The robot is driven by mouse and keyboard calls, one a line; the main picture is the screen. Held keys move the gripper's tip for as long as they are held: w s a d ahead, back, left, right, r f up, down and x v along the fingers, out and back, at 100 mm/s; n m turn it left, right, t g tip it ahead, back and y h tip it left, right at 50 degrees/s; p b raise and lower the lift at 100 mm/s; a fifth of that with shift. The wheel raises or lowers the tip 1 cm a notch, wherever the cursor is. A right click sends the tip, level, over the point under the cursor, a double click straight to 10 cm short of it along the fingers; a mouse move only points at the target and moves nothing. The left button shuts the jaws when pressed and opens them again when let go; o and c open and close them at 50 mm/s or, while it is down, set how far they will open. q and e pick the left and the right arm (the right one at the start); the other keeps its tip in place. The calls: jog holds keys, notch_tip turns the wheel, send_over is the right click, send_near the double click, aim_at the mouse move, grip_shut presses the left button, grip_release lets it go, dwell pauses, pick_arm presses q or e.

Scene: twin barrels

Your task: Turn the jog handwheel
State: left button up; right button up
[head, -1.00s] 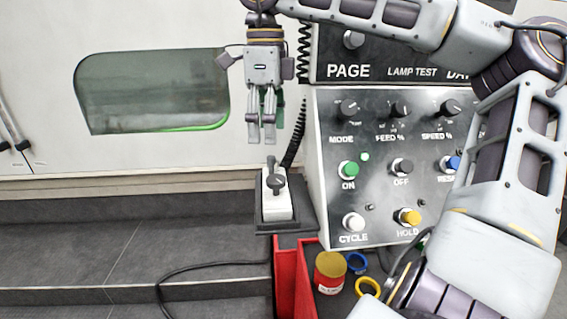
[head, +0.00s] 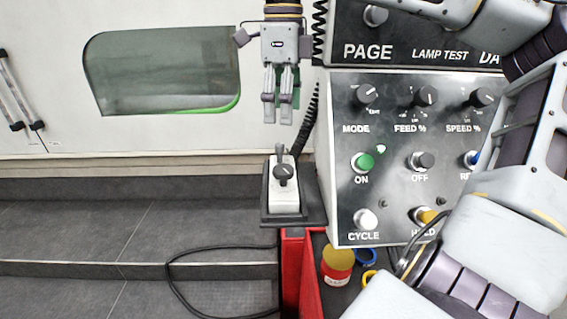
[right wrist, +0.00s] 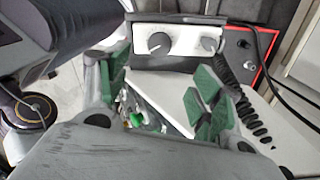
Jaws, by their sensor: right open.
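The jog handwheel (head: 284,172) is a small dark round knob with a short upright stem. It sits on a pale grey pendant box (head: 285,197) on a black ledge, left of the control panel. My right gripper (head: 277,112) points down above the handwheel, open and empty, with clear air between its fingertips and the handwheel. In the right wrist view the green-padded fingers of the right gripper (right wrist: 160,95) are spread apart. A pale box with dark knobs (right wrist: 178,43) lies beyond them; I cannot tell whether it is the pendant. My left gripper is not in view.
The control panel (head: 345,105), with knobs and buttons, stands close right of the handwheel. A black coiled cord (head: 309,120) hangs behind the pendant. Below is a red bin (head: 291,270) with a red, yellow-topped can (head: 337,265). The floor at left is mostly clear, with a loose cable.

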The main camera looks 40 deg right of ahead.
aim_at(283, 168)
notch_tip(283, 168, down, 14)
jog(key=shift+r+p, duration=0.25)
jog(key=shift+p, duration=0.75)
jog(key=c, duration=1)
jog(key=shift+c, duration=0.2)
